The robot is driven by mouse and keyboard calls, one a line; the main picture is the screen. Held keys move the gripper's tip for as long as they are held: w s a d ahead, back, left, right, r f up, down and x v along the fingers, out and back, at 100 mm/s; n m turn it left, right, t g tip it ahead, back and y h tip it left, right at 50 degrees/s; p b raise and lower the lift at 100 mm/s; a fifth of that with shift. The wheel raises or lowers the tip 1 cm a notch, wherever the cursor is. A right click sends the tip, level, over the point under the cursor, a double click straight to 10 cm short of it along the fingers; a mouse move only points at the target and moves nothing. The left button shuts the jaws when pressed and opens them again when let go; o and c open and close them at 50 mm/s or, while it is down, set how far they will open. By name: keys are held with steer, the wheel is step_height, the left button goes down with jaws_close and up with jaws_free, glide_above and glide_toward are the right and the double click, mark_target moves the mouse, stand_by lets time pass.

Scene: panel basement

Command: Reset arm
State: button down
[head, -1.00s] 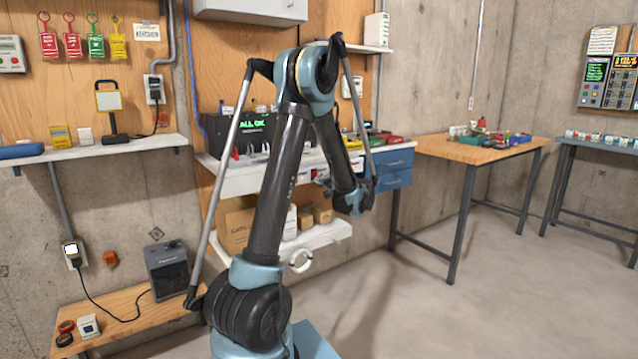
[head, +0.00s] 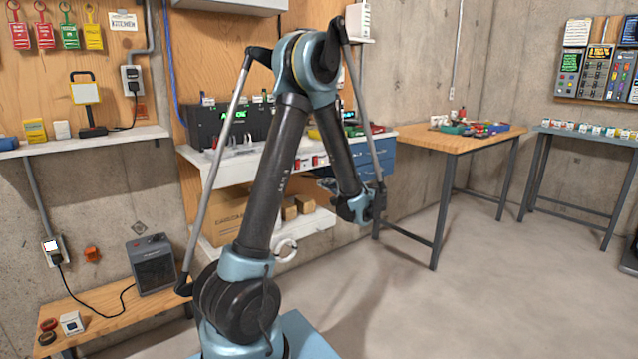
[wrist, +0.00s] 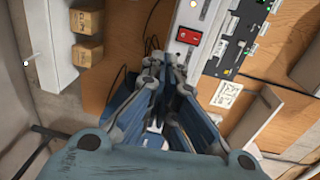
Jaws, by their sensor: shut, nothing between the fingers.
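My gripper (wrist: 168,72) shows in the wrist view, its grey-blue fingers brought together at the tips with nothing between them. In the head view my arm rises from its base and folds down to the right at the elbow. The fingertips are hard to make out there, behind the dark wrist and light blue end. The gripper hangs over open floor, in front of the wall shelves and short of the wooden table.
A white shelf (head: 225,172) with a display box stands behind my arm. A wooden table (head: 455,140) with small coloured items is to the right. A low bench (head: 110,318) with a dark heater (head: 152,265) is at left. Concrete floor (head: 480,290) at right is clear.

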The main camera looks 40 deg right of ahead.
steer(key=shift+s, duration=0.2)
stand_by(0.5)
steer(key=w+a+r+n+g+y, duration=0.15)
steer(key=w+a, duration=0.25)
steer(key=a, duration=0.5)
steer(key=w+a+n+g+y, duration=0.2)
steer(key=w+a+g, duration=0.1)
steer(key=a, duration=0.6)
steer(key=s+a+f+n+g+y, duration=0.15)
steer(key=a+n+g, duration=0.3)
steer(key=a, duration=1.25)
steer(key=s+a+f+n+g+h, duration=0.1)
steer(key=s+a+f+n+g, duration=0.1)
steer(key=s+a, duration=0.4)
steer(key=s+a+f+n+g+h, duration=0.1)
steer(key=s+a+f+n+g, duration=0.15)
steer(key=s+a, duration=0.4)
steer(key=s+a+f+n+g+h, duration=0.1)
steer(key=s+a+f+n+h, duration=0.1)
steer(key=s, duration=0.9)
step_height(320, 180, down, 2)
steer(key=n+h, duration=0.1)
steer(key=n, duration=0.2)
steer(key=shift+s+f+h, duration=0.15)
steer(key=shift+f+h, duration=0.05)
steer(key=shift+h, duration=0.2)
